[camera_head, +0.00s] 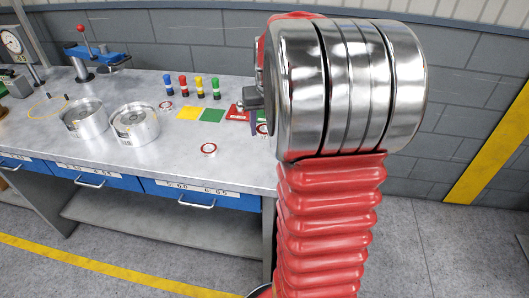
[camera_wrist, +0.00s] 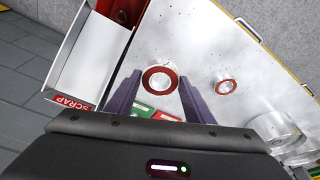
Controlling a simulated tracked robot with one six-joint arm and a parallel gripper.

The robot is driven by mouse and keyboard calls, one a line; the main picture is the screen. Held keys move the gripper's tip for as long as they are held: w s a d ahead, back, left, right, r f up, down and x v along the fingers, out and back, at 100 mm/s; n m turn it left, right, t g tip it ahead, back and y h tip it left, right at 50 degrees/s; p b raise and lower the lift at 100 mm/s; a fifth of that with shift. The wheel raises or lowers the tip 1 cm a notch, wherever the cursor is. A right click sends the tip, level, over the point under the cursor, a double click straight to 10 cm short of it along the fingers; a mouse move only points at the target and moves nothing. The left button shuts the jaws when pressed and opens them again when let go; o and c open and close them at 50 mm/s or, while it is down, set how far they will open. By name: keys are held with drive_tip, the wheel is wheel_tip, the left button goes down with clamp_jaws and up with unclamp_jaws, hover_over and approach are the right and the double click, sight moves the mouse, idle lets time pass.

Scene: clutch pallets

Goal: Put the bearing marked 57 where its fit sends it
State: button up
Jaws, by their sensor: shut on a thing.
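In the wrist view a round bearing with a red ring and a pale centre (camera_wrist: 159,80) sits between the two dark fingertips of my gripper (camera_wrist: 159,76). My gripper is shut on it, and its number is not readable. In the head view the held bearing (camera_head: 262,129) is partly hidden by my gripper and arm; I cannot tell whether it touches the bench. A second bearing (camera_head: 209,149) lies on the bench near the front edge, also seen in the wrist view (camera_wrist: 226,87). A third bearing (camera_head: 167,106) lies farther back. Their marks are too small to read.
Yellow (camera_head: 187,113), green (camera_head: 212,115) and red (camera_head: 237,113) pads lie in a row, with coloured posts (camera_head: 199,87) behind. Two metal round housings (camera_head: 134,124) stand left. A white bin labelled SCRAP (camera_wrist: 73,103) is beside the bench. A blue press (camera_head: 97,54) stands at the back.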

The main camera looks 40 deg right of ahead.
hover_over(265, 156)
drive_tip(key=f, duration=0.5)
drive_tip(key=shift+s+a, duration=0.2)
drive_tip(key=shift+s, duration=0.1)
drive_tip(key=shift+s+x, duration=0.2)
drive_tip(key=shift+x, duration=0.75)
drive_tip(key=shift+s+x, duration=0.15)
drive_tip(key=shift+x, duration=0.75)
drive_tip(key=shift+a+f, duration=0.25)
drive_tip(key=shift+f, duration=0.45)
drive_tip(key=o, duration=1.3)
drive_tip(key=shift+s+f, duration=0.1)
drive_tip(key=shift+d+r, duration=0.1)
drive_tip(key=shift+r, duration=0.55)
drive_tip(key=v, duration=1.2)
